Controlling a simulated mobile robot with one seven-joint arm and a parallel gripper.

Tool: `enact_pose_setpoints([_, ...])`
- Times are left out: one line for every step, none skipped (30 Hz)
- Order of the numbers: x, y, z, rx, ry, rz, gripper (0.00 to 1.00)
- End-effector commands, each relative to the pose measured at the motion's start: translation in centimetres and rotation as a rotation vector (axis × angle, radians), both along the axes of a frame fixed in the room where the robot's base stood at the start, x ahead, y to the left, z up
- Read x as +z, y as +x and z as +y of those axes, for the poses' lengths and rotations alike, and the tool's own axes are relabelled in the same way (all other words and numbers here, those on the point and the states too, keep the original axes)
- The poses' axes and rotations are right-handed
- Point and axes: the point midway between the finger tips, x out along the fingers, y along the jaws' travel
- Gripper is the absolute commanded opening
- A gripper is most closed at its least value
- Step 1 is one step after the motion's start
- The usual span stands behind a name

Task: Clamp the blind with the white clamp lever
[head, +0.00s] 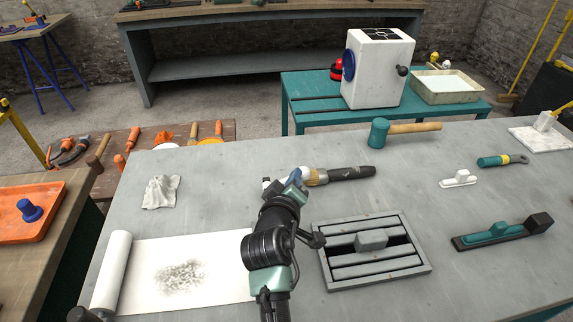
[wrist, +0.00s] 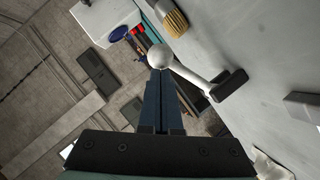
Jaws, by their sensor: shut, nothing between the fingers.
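The white clamp lever (wrist: 195,72) shows in the wrist view: a white ball on a pale rod that runs to a dark block at its other end. My gripper (wrist: 163,75) is shut and empty, its fingertips at the ball; I cannot tell whether they touch. In the head view my gripper (head: 296,177) is over the middle of the bench, and a bit of white beside its tips may be the ball. Which thing is the blind is not certain: a slatted grey frame (head: 338,279) lies right of my arm, and a white sheet (head: 213,253) with a roll lies left.
A brush (head: 345,174) lies just beyond my gripper, with a teal mallet (head: 379,133) farther back. A crumpled cloth (head: 161,191) lies to the left. A teal-handled float (head: 500,232) and a small white piece (head: 458,179) lie to the right. The front right of the bench is clear.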

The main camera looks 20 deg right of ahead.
Motion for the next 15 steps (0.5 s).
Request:
enact_pose_setpoints([0.1,-0.2,-0.4,-0.003,0.04,-0.009,0.0])
enact_pose_setpoints([-0.1,-0.2,-0.5,-0.003,0.064,-0.017,0.0])
enact_pose_setpoints([-0.3,-0.2,-0.6,-0.002,0.093,-0.026,0.0])
enact_pose_setpoints([-0.5,-0.2,-0.7,-0.001,0.113,-0.032,0.0])
enact_pose_setpoints([-0.6,-0.2,-0.8,-0.001,0.133,-0.038,0.0])
enact_pose_setpoints([-0.9,-0.3,-0.9,-0.002,0.16,-0.046,0.0])
enact_pose_setpoints([-1.0,-0.3,-1.0,-0.002,0.178,-0.051,0.0])
enact_pose_setpoints([-1.2,-0.3,-1.1,-0.002,0.195,-0.055,0.0])
enact_pose_setpoints([-1.4,-0.3,-1.1,-0.001,0.217,-0.061,0.0])
enact_pose_setpoints([-1.5,-0.3,-1.2,-0.001,0.226,-0.064,0.0])
enact_pose_setpoints([-1.7,-0.3,-1.2,0.0,0.222,-0.062,0.0])
enact_pose_setpoints([-1.8,-0.3,-1.2,0.001,0.22,-0.063,0.0])
enact_pose_setpoints([-1.8,-0.4,-1.3,0.0,0.219,-0.063,0.0])
enact_pose_setpoints([-1.9,-0.4,-1.3,0.0,0.219,-0.063,0.0])
enact_pose_setpoints([-2.0,-0.4,-1.4,0.0,0.219,-0.063,0.0])
